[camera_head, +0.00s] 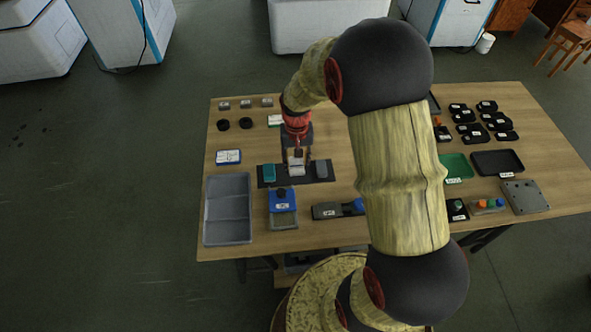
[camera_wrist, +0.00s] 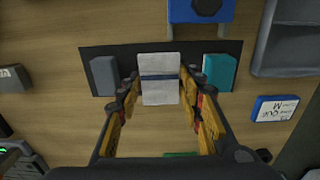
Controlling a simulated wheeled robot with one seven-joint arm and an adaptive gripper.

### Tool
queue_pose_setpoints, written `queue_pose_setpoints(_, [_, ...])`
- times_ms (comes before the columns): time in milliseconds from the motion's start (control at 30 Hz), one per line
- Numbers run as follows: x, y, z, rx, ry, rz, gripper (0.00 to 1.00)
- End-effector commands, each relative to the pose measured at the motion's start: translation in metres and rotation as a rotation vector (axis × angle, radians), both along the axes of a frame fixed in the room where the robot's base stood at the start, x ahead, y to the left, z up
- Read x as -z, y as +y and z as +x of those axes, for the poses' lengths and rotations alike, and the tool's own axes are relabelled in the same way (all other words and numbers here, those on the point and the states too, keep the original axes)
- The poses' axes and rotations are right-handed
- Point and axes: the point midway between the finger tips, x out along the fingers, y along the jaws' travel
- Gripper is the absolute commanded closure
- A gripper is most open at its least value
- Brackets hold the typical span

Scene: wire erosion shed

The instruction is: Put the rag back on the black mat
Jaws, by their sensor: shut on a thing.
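The rag (camera_wrist: 160,64) is a pale folded block with a dark blue band, and in the head view it shows just under the fingers (camera_head: 297,169). My gripper (camera_wrist: 159,84) is shut on the rag, one finger on each side. The black mat (camera_head: 265,180) lies on the wooden table, and in the wrist view it spreads behind the rag (camera_wrist: 136,52). The rag is over the mat's middle, between a teal block (camera_wrist: 219,72) and a dark grey block (camera_wrist: 104,75). I cannot tell whether the rag touches the mat. My arm hides part of the table in the head view.
A grey divided tray (camera_head: 228,208) is left of the mat. A blue-topped box (camera_head: 282,208) and a grey-blue device (camera_head: 337,210) stand at the near side. A blue-and-white labelled box (camera_head: 228,157) lies left. Black trays (camera_head: 497,162) are at the right.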

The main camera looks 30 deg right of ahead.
Motion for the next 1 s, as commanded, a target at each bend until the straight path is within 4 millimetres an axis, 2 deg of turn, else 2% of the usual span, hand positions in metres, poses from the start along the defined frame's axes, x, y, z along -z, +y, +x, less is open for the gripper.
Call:
queue_pose_setpoints(167, [0.008, -0.002, 0.007, 0.000, 0.000, 0.000, 0.91])
queue_pose_setpoints(433, [0.043, -0.002, 0.010, 0.000, 0.002, 0.001, 0.91])
queue_pose_setpoints(833, [0.046, -0.002, 0.011, 0.000, 0.000, 0.000, 0.91])
queue_pose_setpoints(867, [0.046, -0.003, 0.011, 0.000, -0.001, 0.000, 0.62])
queue_pose_setpoints(1000, [0.046, -0.002, 0.011, 0.000, 0.000, 0.000, 0.54])
